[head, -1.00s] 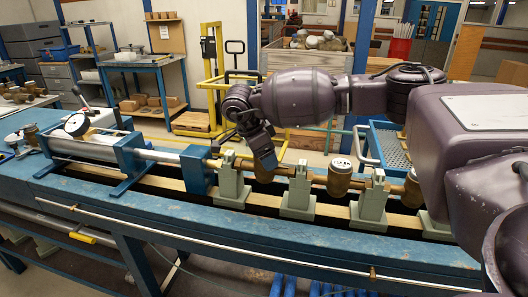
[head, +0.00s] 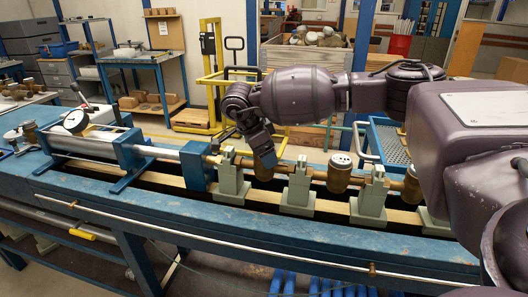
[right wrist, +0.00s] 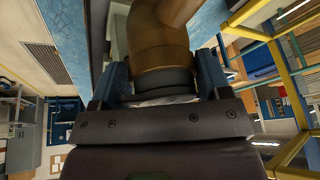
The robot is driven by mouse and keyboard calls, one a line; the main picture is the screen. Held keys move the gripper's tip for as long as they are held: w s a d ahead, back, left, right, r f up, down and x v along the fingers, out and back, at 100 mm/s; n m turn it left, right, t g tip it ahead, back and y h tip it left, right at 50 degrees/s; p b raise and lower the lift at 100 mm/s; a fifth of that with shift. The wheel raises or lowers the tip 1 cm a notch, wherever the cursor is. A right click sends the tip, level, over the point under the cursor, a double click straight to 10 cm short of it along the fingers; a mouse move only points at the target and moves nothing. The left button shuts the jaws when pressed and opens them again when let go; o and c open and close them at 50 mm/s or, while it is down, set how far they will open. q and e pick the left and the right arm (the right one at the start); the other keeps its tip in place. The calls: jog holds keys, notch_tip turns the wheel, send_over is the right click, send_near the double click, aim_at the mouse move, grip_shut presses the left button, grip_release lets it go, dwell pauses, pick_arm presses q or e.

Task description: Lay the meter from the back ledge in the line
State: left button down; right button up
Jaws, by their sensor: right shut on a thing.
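My right gripper (head: 262,153) points down over the line at the first gap, between the two leftmost green supports. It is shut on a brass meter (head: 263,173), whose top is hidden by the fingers. The meter sits at about the height of the line's pipe; I cannot tell whether it rests there. In the right wrist view the meter's brass body (right wrist: 160,45) and dark collar lie between the blue fingers. The line has a second brass meter with a white face (head: 340,172) and another one (head: 412,186) further right. My left gripper is not in view.
Green supports (head: 298,192) stand along the blue bench (head: 200,225). A cylinder (head: 165,152) lies left of the line, with a dial gauge (head: 75,122) beside it. A yellow trolley (head: 212,75) is behind.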

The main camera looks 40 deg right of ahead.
jog(key=shift+f, duration=0.25)
dwell(0.6)
jog(key=o, duration=1.5)
jog(key=shift+r+p, duration=2.25)
jog(key=shift+r, duration=2.3)
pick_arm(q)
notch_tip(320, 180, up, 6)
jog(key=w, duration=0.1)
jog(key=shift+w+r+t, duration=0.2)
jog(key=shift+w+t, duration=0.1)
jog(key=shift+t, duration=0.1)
pick_arm(e)
jog(key=shift+f, duration=0.1)
